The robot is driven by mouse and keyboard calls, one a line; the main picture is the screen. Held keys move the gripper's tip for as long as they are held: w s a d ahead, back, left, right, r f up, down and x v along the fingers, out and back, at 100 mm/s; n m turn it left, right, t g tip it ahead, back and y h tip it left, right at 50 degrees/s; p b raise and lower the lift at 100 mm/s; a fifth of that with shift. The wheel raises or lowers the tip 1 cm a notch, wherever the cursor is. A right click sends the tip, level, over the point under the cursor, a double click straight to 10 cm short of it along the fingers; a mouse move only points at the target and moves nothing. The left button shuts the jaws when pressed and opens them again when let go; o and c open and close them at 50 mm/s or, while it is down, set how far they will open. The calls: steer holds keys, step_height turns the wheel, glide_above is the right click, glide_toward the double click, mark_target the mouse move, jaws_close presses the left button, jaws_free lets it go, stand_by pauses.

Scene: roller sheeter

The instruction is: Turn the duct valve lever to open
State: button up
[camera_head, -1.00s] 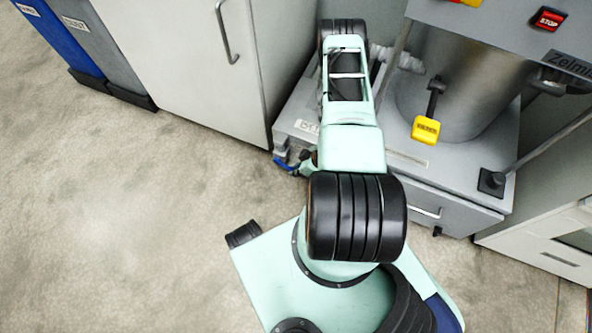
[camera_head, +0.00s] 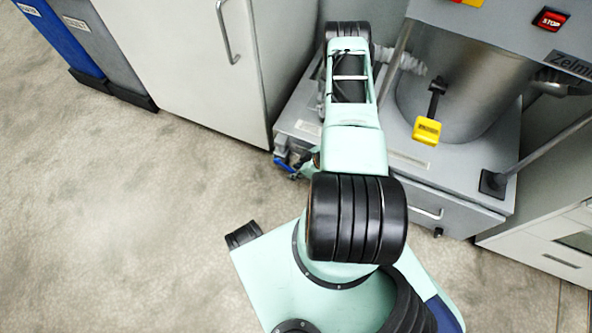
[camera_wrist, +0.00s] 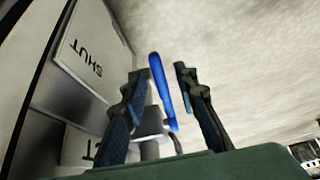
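The duct valve's blue lever (camera_wrist: 162,90) stands between my gripper's two fingers in the wrist view. Its grey valve body (camera_wrist: 150,122) shows at its base. My gripper (camera_wrist: 160,72) is open, with a gap on each side of the lever; I cannot tell whether either finger touches it. A plate lettered SHUT (camera_wrist: 90,50) is on the panel to the left. In the head view the blue lever (camera_head: 284,163) is at the machine base's front left corner, and my arm hides most of my gripper.
The grey machine base (camera_head: 465,185) stands under and right of my arm. A yellow-tagged handle (camera_head: 427,130) and a red STOP button (camera_head: 551,19) are on the machine. A pale cabinet (camera_head: 200,80) stands to the left. The floor (camera_head: 130,220) at left is clear.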

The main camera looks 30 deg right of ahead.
steer(key=v, duration=0.7)
steer(key=shift+d+r, duration=0.15)
steer(key=shift+c, duration=0.6)
